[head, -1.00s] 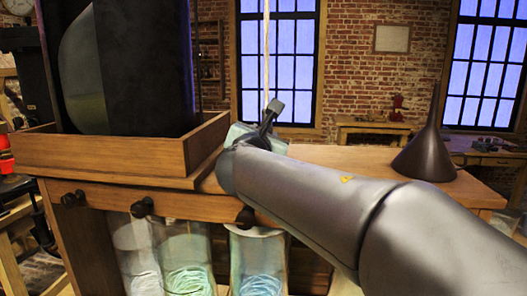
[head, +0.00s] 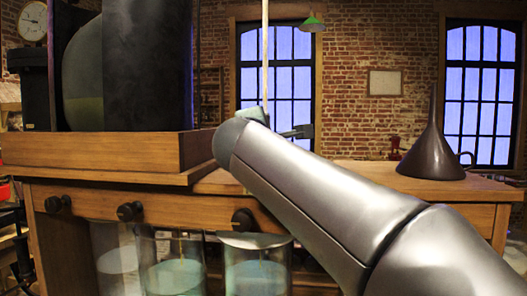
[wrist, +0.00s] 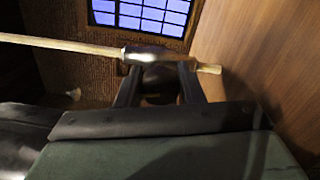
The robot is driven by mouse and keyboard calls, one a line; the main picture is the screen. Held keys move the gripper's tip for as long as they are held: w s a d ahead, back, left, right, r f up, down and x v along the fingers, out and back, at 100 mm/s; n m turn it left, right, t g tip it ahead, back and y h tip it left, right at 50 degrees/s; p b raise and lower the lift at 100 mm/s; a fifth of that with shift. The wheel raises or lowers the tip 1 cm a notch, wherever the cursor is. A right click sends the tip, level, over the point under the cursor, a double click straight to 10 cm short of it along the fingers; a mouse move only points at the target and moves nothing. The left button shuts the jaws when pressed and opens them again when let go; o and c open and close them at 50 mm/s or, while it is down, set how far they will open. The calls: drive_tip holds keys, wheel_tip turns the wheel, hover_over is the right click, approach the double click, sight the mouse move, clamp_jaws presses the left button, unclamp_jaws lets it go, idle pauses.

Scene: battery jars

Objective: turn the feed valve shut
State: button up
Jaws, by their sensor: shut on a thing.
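My gripper (wrist: 160,80) is shut on a pale rod, crossing between its fingers near one end in the wrist view (wrist: 65,43); a darker sleeve covers the gripped part. The rod stands upright above my gripper in the head view (head: 265,55). There my own arm hides most of the gripper, which is above the bench. Three dark knobs line the bench front: left (head: 58,204), middle (head: 130,211) and right (head: 243,220). I cannot tell which, if any, is the feed valve. My gripper is above the right knob in the picture and apart from all three.
Glass jars, at left (head: 118,270), middle (head: 170,275) and right (head: 256,272), stand below the knobs. A large dark vessel (head: 150,70) stands in a wooden tray (head: 90,150). A dark funnel (head: 432,150) stands on the bench top (head: 340,178) at right.

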drive_tip(key=shift+f+m+b, duration=0.15)
drive_tip(key=shift+m+b, duration=1)
drive_tip(key=shift+m, duration=0.35)
drive_tip(key=o, duration=0.9)
drive_tip(key=shift+o, duration=0.2)
drive_tip(key=s+a+b, duration=0.1)
drive_tip(key=s+b, duration=0.1)
drive_tip(key=s, duration=1)
drive_tip(key=shift+a, duration=0.2)
